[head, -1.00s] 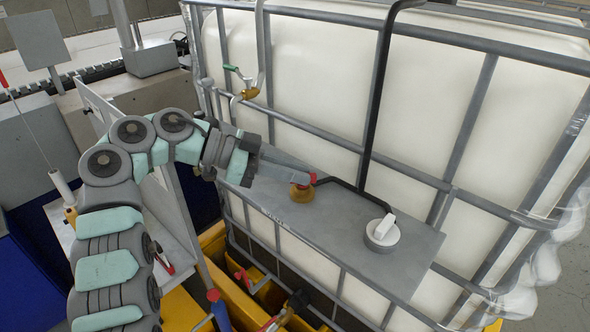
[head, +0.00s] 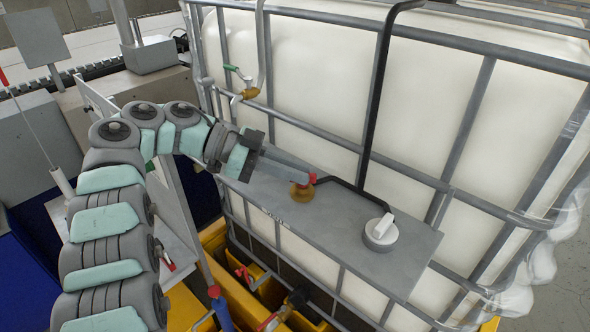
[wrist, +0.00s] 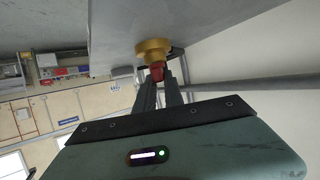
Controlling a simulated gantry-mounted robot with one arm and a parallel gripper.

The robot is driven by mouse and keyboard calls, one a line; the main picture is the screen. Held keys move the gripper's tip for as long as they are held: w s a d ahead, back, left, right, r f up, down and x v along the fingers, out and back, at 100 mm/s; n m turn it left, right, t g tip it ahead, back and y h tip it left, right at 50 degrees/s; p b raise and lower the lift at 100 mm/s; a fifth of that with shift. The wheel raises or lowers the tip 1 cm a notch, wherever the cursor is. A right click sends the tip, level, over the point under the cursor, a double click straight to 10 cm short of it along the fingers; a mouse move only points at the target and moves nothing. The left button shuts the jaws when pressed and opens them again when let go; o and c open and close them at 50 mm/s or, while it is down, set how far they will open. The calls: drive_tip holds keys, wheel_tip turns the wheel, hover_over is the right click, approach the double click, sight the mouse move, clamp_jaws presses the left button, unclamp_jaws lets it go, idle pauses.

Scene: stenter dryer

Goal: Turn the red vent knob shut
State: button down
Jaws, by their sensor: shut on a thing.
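The red vent knob (head: 307,180) sits on a round brass base (head: 301,192) on the grey panel. My gripper (head: 312,177) comes in from the left with its fingers shut on the red knob. In the wrist view the knob (wrist: 157,71) shows between the two fingertips of my gripper (wrist: 158,76), with the brass base (wrist: 152,50) just beyond it. The fingers hide part of the knob, and I cannot tell its turn angle.
A bent black pipe (head: 366,130) runs close by the red knob. A white tank (head: 320,75) in a metal cage stands behind. Yellow bins (head: 245,292) lie below.

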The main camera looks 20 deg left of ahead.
drive_tip(key=c, duration=1.4)
unclamp_jaws()
drive_tip(key=shift+c, duration=0.2)
drive_tip(key=shift+r, duration=0.1)
